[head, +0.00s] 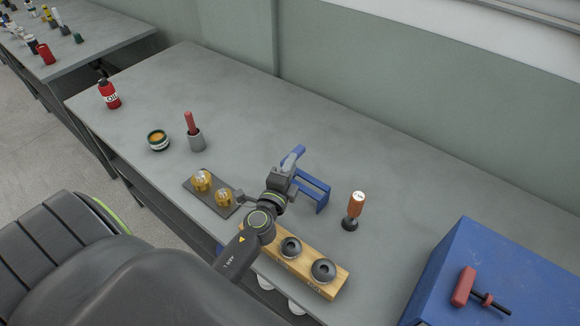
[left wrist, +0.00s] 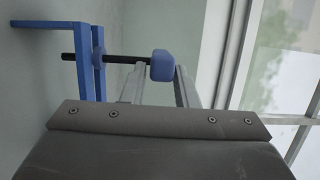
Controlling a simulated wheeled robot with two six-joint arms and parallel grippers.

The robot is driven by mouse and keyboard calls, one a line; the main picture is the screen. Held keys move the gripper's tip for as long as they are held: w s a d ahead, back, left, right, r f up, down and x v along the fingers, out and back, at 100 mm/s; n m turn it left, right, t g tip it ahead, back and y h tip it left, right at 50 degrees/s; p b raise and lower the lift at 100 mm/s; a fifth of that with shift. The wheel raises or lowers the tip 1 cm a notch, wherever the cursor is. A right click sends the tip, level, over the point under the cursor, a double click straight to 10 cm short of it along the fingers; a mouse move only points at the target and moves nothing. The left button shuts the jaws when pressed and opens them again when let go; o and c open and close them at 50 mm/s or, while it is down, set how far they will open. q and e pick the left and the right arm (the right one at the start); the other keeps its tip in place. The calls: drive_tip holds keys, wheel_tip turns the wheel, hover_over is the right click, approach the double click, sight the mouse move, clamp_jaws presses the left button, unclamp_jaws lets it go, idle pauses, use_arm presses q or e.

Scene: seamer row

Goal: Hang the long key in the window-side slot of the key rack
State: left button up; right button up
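The key has a blue bar handle (head: 293,156) and a dark shaft; the handle also shows in the left wrist view (left wrist: 162,66). The blue key rack (head: 316,187) stands on the bench, just right of my left gripper (head: 286,170). In the left wrist view the shaft (left wrist: 124,60) crosses the rack's plate (left wrist: 84,85), and its end shows beyond it. I cannot tell which slot it is at. My left gripper's fingers stand on both sides of the handle, with a visible gap on one side, so it looks open. My right gripper is out of view.
A wooden block with dark round parts (head: 332,288) lies in front of the rack. An orange-handled tool (head: 356,205) stands to the right. A red-handled key (head: 463,286) lies on a blue box (head: 515,265). Brass parts sit on a dark tray (head: 222,208). The bench behind is clear.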

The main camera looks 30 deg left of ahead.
use_arm(q)
drive_tip(key=shift+o, duration=1.2)
drive_tip(key=shift+r, duration=0.1)
drive_tip(key=b+v, duration=0.2)
drive_tip(key=v, duration=1)
drive_tip(key=shift+b, duration=0.3)
drive_tip(key=shift+r, duration=0.15)
